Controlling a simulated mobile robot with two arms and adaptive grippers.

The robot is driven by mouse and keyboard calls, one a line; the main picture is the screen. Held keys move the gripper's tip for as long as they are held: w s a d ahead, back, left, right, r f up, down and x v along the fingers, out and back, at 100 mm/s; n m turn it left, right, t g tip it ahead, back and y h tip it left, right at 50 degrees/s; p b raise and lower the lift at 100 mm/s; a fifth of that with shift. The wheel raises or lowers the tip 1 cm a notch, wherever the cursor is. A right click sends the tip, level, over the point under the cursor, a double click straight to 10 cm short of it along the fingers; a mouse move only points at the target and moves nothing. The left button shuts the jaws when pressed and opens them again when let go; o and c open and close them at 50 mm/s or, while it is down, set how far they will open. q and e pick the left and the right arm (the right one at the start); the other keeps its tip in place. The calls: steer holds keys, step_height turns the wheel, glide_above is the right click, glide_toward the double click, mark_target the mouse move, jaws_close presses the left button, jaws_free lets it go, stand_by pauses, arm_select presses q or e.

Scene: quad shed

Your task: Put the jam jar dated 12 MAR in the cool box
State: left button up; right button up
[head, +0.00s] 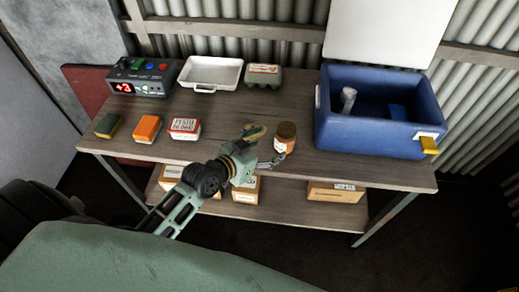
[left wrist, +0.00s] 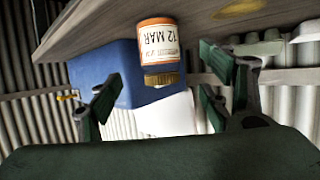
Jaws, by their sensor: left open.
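A jam jar (head: 286,137) with a brown lid and an orange and white label stands upright on the bench, left of the cool box. In the left wrist view the jar (left wrist: 158,45) appears upside down, and its label reads 12 MAR. The blue cool box (head: 335,138) stands open at the bench's right end, its white lid (head: 385,35) raised behind. My left gripper (head: 264,147) is open just left of the jar. Its fingers (left wrist: 160,80) point toward the jar, which shows between them and does not look gripped. My right gripper is not in view.
A yellowish item (head: 257,132) lies close to my gripper.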

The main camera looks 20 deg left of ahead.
arm_select(q)
steer(key=shift+v, duration=1.75)
